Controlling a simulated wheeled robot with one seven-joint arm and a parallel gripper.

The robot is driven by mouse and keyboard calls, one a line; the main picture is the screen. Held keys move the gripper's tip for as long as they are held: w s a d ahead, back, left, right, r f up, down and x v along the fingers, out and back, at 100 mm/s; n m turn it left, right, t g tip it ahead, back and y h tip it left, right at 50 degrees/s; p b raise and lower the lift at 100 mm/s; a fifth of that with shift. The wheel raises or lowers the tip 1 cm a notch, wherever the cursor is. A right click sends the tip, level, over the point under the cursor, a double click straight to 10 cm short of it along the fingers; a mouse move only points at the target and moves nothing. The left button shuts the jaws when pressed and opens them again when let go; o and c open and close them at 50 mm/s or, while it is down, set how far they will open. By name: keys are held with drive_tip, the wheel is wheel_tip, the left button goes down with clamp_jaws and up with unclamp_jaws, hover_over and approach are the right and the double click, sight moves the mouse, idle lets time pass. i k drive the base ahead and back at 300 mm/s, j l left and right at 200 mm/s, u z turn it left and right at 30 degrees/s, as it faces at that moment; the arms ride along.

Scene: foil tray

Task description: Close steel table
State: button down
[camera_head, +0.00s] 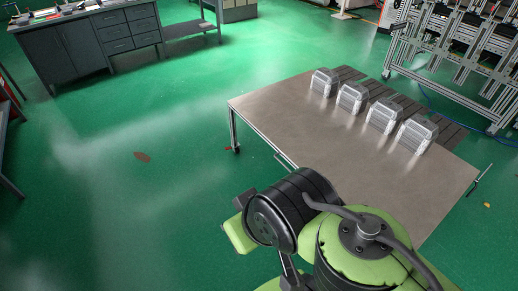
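The steel table (285,110) stands at the centre right, with a flat brown-grey metal top and thin light legs. Its near side is partly hidden by my green and black arm. A thin bar shows at its left edge, just above my arm, and a dark rod (481,178) sticks out by its right corner. Several clear or silvery box-shaped objects (350,97) stand in a row along the table's far edge. My arm's links fill the lower middle, in front of the table. My gripper cannot be made out in this view.
Dark slatted panels (405,100) lie behind the row of boxes. A metal frame rack (450,45) stands at the back right, with a blue cable on the floor. A dark cabinet bench (90,45) stands at the back left.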

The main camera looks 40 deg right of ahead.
sight(365, 166)
drive_tip(key=i+l+u, duration=0.35)
drive_tip(key=i+l, duration=0.55)
drive_tip(key=l+u, duration=0.15)
drive_tip(key=l, duration=0.85)
